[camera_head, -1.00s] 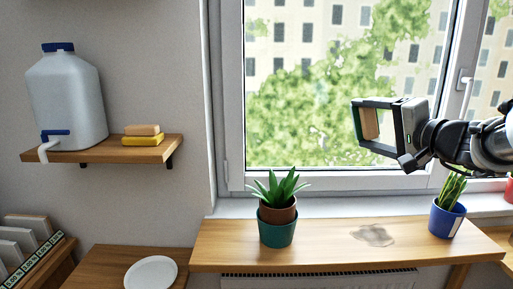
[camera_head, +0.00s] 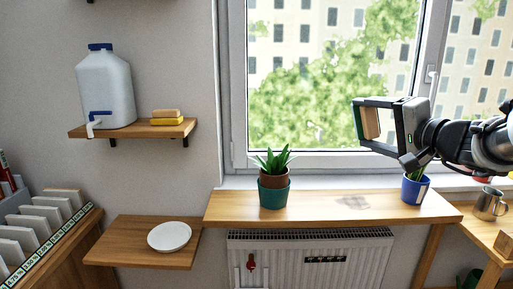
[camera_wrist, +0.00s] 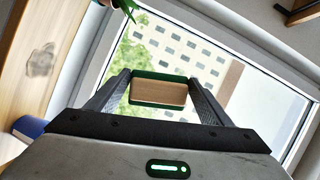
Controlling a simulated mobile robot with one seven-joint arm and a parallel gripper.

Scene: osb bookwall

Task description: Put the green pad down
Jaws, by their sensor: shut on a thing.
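The green pad (camera_head: 371,123) shows as a tan wooden block with a green layer along its edge. My gripper (camera_head: 360,121) is shut on it and holds it in the air in front of the window, above the right part of the wooden sill board (camera_head: 322,207). In the wrist view the pad (camera_wrist: 158,94) sits between the two fingertips (camera_wrist: 160,90), its tan face towards the camera and green showing around it. A grey smudge (camera_head: 352,202) lies on the sill board, below the gripper in the picture; it also shows in the wrist view (camera_wrist: 40,62).
A potted plant (camera_head: 273,190) stands on the board's left part, a blue pot (camera_head: 415,189) near its right end. A wall shelf (camera_head: 130,131) holds a water canister (camera_head: 105,88) and sponges (camera_head: 166,116). A white plate (camera_head: 169,236) lies on a lower shelf. A metal mug (camera_head: 489,203) stands right.

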